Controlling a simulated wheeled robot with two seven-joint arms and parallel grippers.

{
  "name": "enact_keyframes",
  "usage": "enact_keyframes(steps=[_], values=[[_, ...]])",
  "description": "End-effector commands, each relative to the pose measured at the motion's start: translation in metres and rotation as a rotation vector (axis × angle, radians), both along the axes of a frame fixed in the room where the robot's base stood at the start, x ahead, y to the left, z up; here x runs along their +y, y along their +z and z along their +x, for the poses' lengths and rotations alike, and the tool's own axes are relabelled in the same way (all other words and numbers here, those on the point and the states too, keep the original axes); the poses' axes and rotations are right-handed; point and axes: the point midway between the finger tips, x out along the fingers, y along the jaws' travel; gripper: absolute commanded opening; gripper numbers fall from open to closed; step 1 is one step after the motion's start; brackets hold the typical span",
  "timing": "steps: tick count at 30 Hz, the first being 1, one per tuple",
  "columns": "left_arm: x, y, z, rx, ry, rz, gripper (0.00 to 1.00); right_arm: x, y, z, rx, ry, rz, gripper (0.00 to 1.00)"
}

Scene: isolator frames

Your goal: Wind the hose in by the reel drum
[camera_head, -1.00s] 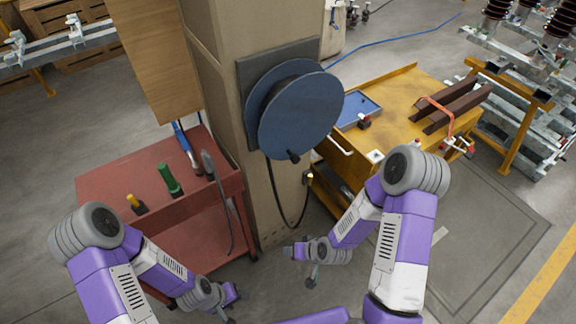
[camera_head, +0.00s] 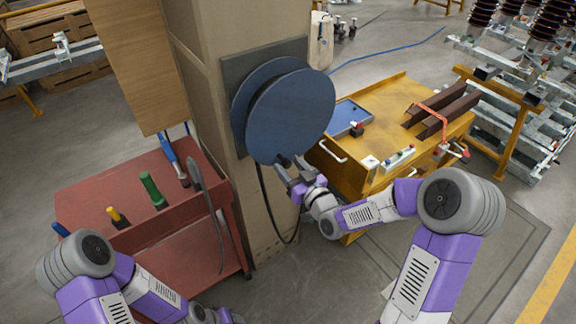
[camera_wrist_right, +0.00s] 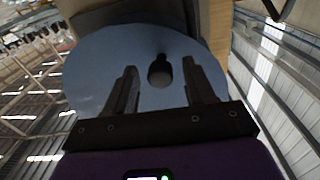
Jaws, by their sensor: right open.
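The blue reel drum (camera_head: 290,115) is mounted on the side of the beige column. Its dark crank knob (camera_head: 284,159) sticks out near the drum's lower edge. The black hose (camera_head: 267,205) hangs below the drum in a loop; its end is hidden behind my right arm. My right gripper (camera_head: 287,168) is at the knob, open. In the right wrist view the knob (camera_wrist_right: 160,72) lies between the spread fingers, in front of the drum face (camera_wrist_right: 95,65); I cannot tell if they touch it. My left arm is low at the left, its gripper below the picture edge.
A yellow workbench (camera_head: 390,100) with a blue tray (camera_head: 347,117) stands right. Bare floor lies between them in front.

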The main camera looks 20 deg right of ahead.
Motion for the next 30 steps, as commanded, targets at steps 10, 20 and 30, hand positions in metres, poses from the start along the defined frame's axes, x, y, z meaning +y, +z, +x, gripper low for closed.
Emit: enact_keyframes(steps=[10,20,30], values=[[0.0000,-0.0003,0.0000,0.000,0.000,0.000,0.55,0.0037,-0.0004,0.0101,0.002,0.000,0.000,0.54],[0.0000,-0.0003,-0.0001,0.000,0.000,0.000,0.55,0.0035,-0.0004,0.0098,0.002,0.000,0.000,0.13],[0.0000,-0.0005,-0.0001,0.000,0.000,0.000,0.55,0.0041,-0.0003,0.0098,0.003,0.001,0.002,0.00]])
